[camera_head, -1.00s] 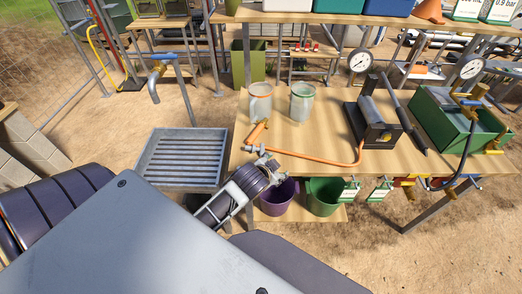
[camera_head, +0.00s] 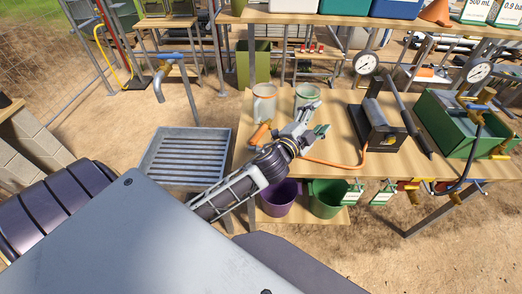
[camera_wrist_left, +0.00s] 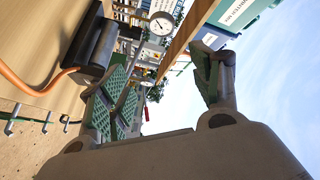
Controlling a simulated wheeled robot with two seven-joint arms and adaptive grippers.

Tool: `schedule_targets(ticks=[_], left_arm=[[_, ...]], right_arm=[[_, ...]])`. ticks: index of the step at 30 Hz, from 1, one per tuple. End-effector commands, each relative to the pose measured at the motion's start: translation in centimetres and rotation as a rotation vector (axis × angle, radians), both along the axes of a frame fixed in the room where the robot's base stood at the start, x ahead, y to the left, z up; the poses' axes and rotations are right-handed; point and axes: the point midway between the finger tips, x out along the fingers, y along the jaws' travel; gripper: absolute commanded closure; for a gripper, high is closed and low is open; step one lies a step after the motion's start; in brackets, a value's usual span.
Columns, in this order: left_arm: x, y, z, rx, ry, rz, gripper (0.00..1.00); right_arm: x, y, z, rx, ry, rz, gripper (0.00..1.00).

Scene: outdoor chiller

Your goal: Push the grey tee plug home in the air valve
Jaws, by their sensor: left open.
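My left gripper (camera_head: 316,118) is open and empty above the wooden bench, in front of the two jars in the head view. Its green-padded fingers stand wide apart in the left wrist view (camera_wrist_left: 165,90). I cannot make out the grey tee plug or the air valve for certain in either view. An orange hose (camera_head: 338,164) runs along the bench to a dark pump-like unit (camera_head: 379,125). The hose's orange-handled end (camera_head: 259,134) is partly hidden behind my left arm. The hose also shows in the wrist view (camera_wrist_left: 30,88). My right gripper is out of view.
Two jars (camera_head: 264,101) stand at the bench's back left. A green box (camera_head: 464,127) with fittings and a gauge (camera_head: 478,71) is at right. A slatted grey tray (camera_head: 185,156) is left of the bench. Buckets (camera_head: 327,197) sit below.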

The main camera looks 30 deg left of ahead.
Motion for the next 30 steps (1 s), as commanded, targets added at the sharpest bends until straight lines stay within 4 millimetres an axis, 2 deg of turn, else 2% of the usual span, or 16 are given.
schedule_targets(ticks=[3, 6, 15, 23, 30], left_arm=[[0.6, -1.9, 2.6, 0.097, -0.119, -0.076, 0.36], [0.7, -3.6, 4.4, 0.180, -0.213, -0.139, 0.36], [-0.1, -8.8, 8.0, 0.447, -0.473, -0.344, 0.36], [-1.8, -12.8, 8.4, 0.697, -0.663, -0.534, 0.36], [-3.3, -15.3, 6.6, 0.940, -0.800, -0.722, 0.36]], right_arm=[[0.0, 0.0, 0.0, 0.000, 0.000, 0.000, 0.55], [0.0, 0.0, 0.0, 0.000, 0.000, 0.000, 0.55], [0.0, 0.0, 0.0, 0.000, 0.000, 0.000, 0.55], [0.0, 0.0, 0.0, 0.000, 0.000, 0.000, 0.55], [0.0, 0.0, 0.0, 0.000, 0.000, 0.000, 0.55]])
